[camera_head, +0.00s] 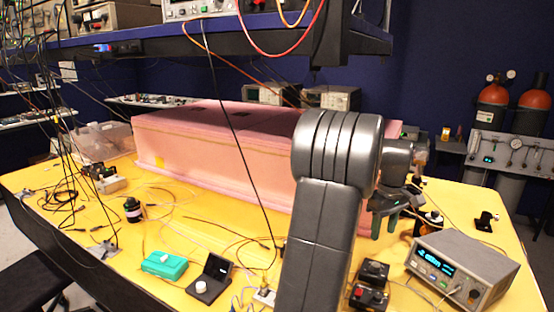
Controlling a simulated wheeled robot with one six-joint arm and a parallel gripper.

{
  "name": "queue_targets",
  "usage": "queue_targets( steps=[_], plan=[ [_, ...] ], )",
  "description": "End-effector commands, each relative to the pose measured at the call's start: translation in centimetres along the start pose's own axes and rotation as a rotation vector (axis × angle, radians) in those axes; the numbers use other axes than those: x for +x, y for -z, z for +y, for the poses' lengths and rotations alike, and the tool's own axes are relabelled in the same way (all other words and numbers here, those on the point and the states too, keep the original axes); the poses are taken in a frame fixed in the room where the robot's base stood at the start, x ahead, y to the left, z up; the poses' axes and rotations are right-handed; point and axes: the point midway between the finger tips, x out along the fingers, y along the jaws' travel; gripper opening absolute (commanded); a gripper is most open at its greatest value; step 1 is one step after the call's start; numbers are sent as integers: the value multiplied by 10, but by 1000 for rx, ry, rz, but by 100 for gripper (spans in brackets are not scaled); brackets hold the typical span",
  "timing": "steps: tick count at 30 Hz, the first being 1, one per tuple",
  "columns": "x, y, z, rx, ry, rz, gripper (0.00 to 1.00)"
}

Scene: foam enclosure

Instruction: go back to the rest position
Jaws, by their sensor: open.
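My gripper (386,222) hangs at the end of my grey arm, right of the picture's middle. Its dark greenish fingers point down above the yellow table (150,222) and stand apart, with nothing seen between them. The large pink foam enclosure (200,160) lies behind my arm, and my arm hides part of its right side. I cannot tell the exact height of the fingers above the table.
A grey bench instrument (462,268) stands right of my gripper. Small black control boxes (370,285) sit below it. A teal box (164,264) and a black device (212,276) lie in front. Cables hang from the shelf (200,36). Gas cylinders (492,95) stand at the right.

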Motion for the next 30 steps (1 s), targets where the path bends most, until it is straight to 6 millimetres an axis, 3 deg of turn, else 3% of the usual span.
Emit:
queue_targets(
  steps=[15, 22, 30],
  plan=[
    [97, -1, -1, 1, 4, -3, 47],
    [116, -1, -1, 1, 3, -2, 47],
    [116, -1, -1, 8, 2, -1, 47]
  ],
)
